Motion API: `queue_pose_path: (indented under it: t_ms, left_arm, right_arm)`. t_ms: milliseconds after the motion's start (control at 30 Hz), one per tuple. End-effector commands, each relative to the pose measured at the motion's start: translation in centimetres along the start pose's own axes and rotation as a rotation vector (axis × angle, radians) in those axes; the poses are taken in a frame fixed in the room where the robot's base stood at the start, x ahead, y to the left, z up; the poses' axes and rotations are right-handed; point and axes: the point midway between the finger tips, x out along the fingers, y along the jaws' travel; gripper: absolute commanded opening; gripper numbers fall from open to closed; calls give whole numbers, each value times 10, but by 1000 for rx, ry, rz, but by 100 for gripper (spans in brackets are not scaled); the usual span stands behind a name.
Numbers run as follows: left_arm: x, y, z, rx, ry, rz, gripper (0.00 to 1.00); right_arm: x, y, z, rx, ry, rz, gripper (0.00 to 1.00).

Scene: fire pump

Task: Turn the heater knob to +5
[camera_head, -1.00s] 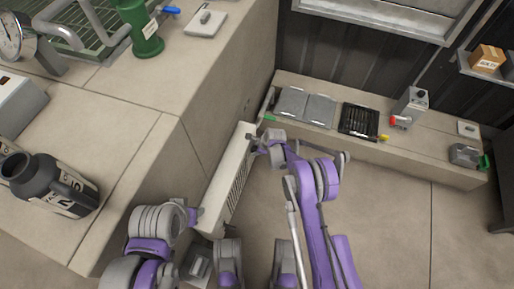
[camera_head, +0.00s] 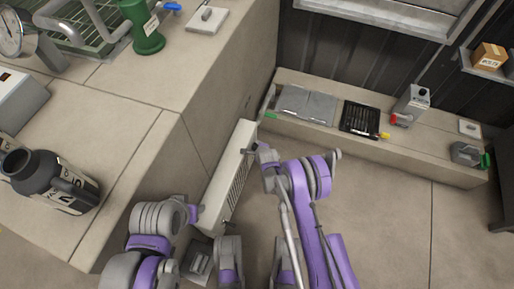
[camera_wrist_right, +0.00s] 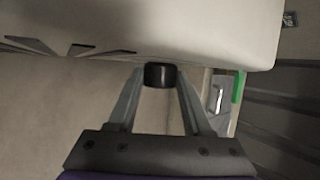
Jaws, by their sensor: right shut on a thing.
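The heater (camera_head: 230,170) is a pale panel standing on the floor against the side of the stone counter. Its dark round knob (camera_wrist_right: 160,75) sticks out from the heater's end in the right wrist view, where the heater (camera_wrist_right: 200,30) fills the top. My right gripper (camera_wrist_right: 160,78) has its two fingers around the knob, one on each side. In the head view the right gripper (camera_head: 253,149) is at the heater's far upper end, and the knob cannot be made out there. No number on the knob is readable. My left arm is at the lower left, its gripper (camera_head: 196,214) beside the heater's near end.
A low ledge (camera_head: 420,150) behind holds grey plates (camera_head: 308,104), a black tray (camera_head: 360,118) and a grey box (camera_head: 413,103). The counter at left carries a black bottle (camera_head: 50,180). The floor (camera_head: 390,210) at right is clear.

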Motion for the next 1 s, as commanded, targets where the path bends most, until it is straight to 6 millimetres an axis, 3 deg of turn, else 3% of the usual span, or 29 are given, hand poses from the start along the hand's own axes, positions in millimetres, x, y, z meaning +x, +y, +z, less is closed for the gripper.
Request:
queue_pose_path:
  t_ms: [200,233,400,767,1000]
  left_arm:
    - [0,0,0,0,0,0,50]
    - [0,0,0,0,0,0,50]
    - [0,0,0,0,0,0,50]
    - [-2,0,0,0,0,0,50]
    - [-13,0,-2,0,1,0,50]
  right_arm:
    - [0,0,0,1,0,0,0]
    - [0,0,0,1,0,0,53]
    - [0,0,0,1,0,0,80]
    - [-6,0,0,1,0,1,80]
    - [-51,-1,0,1,0,1,80]
